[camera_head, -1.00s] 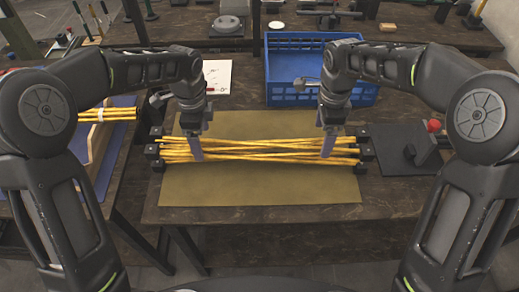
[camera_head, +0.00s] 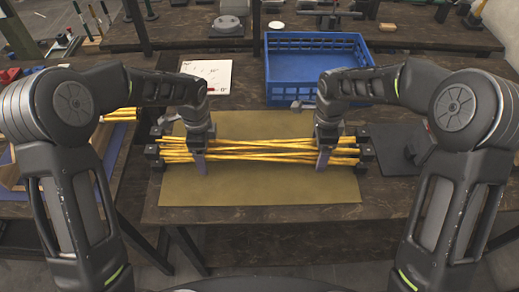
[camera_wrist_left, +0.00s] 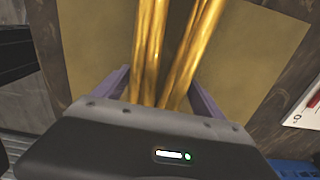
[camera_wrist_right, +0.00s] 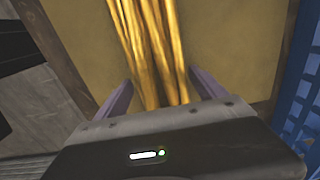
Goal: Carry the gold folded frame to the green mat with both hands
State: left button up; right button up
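The gold folded frame (camera_head: 262,149) is a bundle of long gold bars with black blocks at both ends. It lies across an olive-coloured mat (camera_head: 260,190) on the dark wooden table. My left gripper (camera_head: 198,163) is over the left part of the bundle, and my right gripper (camera_head: 323,159) is over the right part. In the left wrist view my left gripper's purple fingers (camera_wrist_left: 160,92) stand apart on either side of the bars, with gaps. In the right wrist view my right gripper's fingers (camera_wrist_right: 160,92) also straddle the bars, with gaps. The fingertips' lower ends are partly hidden.
A blue crate (camera_head: 318,99) stands behind the mat at the right. A white sheet (camera_head: 207,75) lies at the back left. A dark plate (camera_head: 393,160) with a black fixture lies to the right. More gold bars (camera_head: 122,114) lie on the left table.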

pick_arm(q)
grip_shut()
pick_arm(e)
grip_shut()
pick_arm(q)
jog(key=shift+r, duration=0.1)
pick_arm(e)
jog(key=shift+r, duration=0.1)
dwell(0.3)
